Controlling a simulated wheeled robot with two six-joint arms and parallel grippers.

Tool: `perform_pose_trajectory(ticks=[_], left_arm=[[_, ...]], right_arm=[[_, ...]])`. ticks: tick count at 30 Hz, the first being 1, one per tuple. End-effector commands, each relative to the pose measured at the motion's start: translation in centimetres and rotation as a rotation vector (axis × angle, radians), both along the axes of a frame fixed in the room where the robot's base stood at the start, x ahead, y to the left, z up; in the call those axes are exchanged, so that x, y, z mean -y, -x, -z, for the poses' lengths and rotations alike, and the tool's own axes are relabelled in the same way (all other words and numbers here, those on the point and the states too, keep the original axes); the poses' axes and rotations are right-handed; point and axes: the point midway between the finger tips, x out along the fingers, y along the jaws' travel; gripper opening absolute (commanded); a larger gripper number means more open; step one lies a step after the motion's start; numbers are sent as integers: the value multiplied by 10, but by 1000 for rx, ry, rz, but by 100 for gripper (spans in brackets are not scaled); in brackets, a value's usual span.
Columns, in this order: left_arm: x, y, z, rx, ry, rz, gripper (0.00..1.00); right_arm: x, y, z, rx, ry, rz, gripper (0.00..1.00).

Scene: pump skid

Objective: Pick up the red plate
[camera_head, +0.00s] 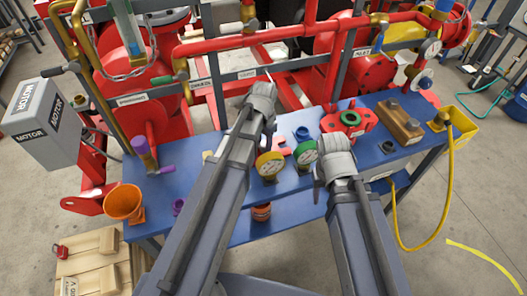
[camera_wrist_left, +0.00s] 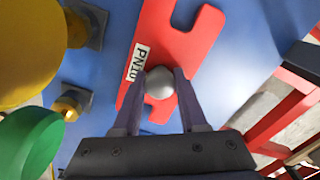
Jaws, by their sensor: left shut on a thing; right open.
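The red plate (camera_wrist_left: 185,40) is a flat notched piece with a PN10 label and a round grey knob (camera_wrist_left: 159,83). In the left wrist view my left gripper (camera_wrist_left: 159,94) has its two fingers on either side of the knob, shut on it. Blue bench top shows around the plate; I cannot tell whether they touch. In the head view part of the red plate (camera_head: 283,150) shows beside my left arm, and the fingertips of my left gripper (camera_head: 262,95) are hidden. My right gripper (camera_head: 333,155) is open and empty over the bench, right of the green gauge.
Red pipes (camera_head: 250,40) cross behind the bench.

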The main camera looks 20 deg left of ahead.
Motion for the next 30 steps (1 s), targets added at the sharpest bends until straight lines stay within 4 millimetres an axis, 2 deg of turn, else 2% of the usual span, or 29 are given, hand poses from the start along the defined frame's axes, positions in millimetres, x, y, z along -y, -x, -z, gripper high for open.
perform_pose_trajectory(ticks=[1,9,30], left_arm=[[0,0,0,0,0,0,31],[0,0,0,0,0,0,1],[0,0,0,0,0,0,0]], right_arm=[[0,0,0,0,0,0,50],[0,0,0,0,0,0,50],[0,0,0,0,0,0,50]])
